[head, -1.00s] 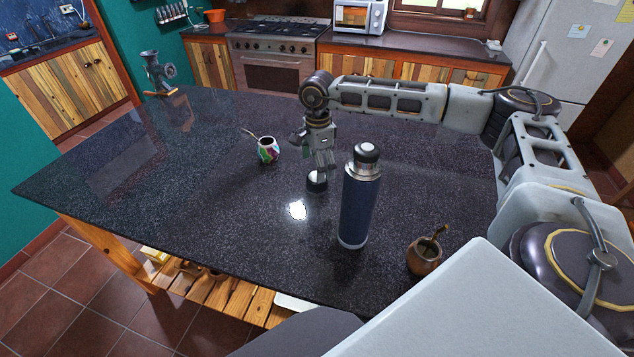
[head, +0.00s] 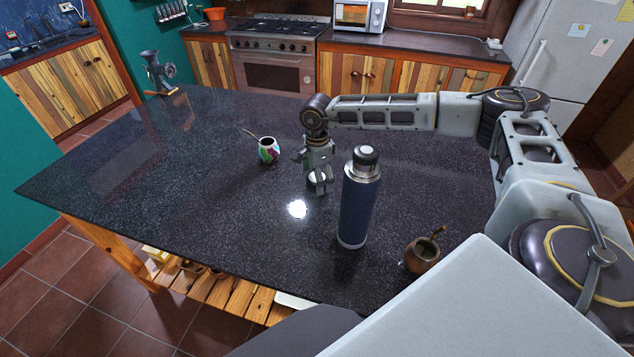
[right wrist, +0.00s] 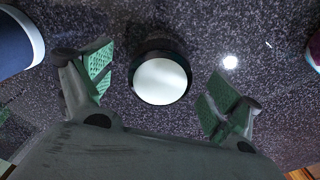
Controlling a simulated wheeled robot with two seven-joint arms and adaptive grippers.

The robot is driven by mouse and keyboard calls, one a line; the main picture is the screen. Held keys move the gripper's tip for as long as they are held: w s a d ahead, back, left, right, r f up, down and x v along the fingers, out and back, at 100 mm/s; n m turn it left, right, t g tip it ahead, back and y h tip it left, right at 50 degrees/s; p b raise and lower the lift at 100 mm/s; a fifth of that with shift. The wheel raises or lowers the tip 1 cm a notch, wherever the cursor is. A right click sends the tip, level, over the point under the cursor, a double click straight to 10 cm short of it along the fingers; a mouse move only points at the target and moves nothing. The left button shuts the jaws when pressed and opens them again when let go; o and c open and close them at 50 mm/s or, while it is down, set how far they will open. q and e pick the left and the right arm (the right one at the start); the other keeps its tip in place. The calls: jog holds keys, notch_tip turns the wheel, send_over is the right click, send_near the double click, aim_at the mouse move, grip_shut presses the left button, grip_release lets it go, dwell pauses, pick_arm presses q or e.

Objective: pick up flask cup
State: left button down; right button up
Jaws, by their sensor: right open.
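The flask cup (right wrist: 160,80), a short dark cylinder with a pale round top, stands on the dark counter. In the head view it is mostly hidden by my right gripper (head: 318,184); a bit of its pale top (head: 317,177) shows. In the right wrist view my right gripper (right wrist: 161,88) is open, with one green-padded finger on each side of the cup. Gaps show between the cup and both pads. The tall blue flask (head: 358,200) stands upright to the right of the gripper in the head view. My left gripper is not seen.
A colourful mate cup (head: 268,150) stands left of the gripper. A brown mate gourd (head: 423,255) with a straw is near the front right. A metal grinder (head: 155,72) is at the far left. The counter's left part (head: 150,165) is clear.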

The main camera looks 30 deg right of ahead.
jog(key=c, duration=1.2)
jog(key=shift+r, duration=0.1)
notch_tip(320, 180, up, 9)
jog(key=shift+f+b, duration=0.2)
jog(key=shift+b, duration=0.5)
jog(key=shift+c, duration=0.2)
jog(key=shift+r, duration=0.65)
